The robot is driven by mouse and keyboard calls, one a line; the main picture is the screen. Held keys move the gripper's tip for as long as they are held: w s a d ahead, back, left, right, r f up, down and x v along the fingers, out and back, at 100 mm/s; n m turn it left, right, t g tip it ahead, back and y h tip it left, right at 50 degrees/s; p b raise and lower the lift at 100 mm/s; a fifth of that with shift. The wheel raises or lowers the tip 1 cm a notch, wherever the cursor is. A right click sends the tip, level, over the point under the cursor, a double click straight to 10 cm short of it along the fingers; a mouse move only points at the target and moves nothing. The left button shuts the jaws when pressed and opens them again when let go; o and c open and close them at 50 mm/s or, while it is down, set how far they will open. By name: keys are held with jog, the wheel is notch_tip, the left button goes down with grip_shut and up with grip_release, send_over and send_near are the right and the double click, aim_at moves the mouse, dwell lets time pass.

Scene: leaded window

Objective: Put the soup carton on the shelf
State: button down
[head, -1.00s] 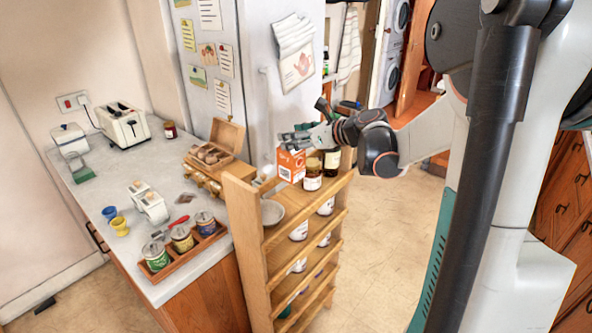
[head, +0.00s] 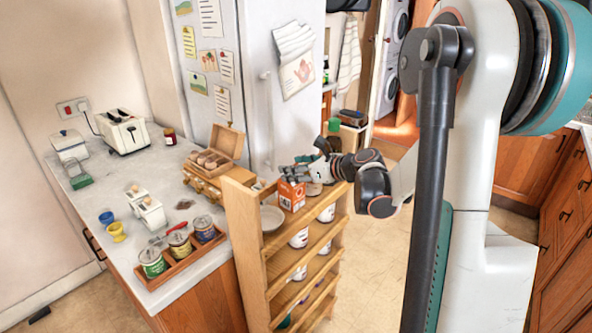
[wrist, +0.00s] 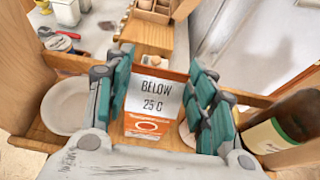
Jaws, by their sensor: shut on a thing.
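The orange soup carton (head: 291,195) is at the top level of the wooden shelf rack (head: 244,215). In the wrist view the carton (wrist: 150,105) is upright between the green-padded fingers and shows a white label reading "BELOW 25 C". My gripper (wrist: 160,68) is shut on it, one finger on each side. In the head view my gripper (head: 299,176) is at the carton's top. The carton's base is hidden, so I cannot tell whether it touches the shelf board.
A pale bowl (wrist: 66,106) is left of the carton, and a dark bottle (wrist: 288,125) stands to its right on the same level. White-labelled jars (head: 299,238) fill lower levels. The counter (head: 103,185) beside the rack holds tins and a toaster (head: 123,128).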

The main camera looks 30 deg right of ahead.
jog(key=c, duration=0.7)
grip_release()
jog(key=shift+f, duration=0.1)
jog(key=shift+r, duration=0.2)
jog(key=p+v, duration=0.2)
jog(key=v, duration=1)
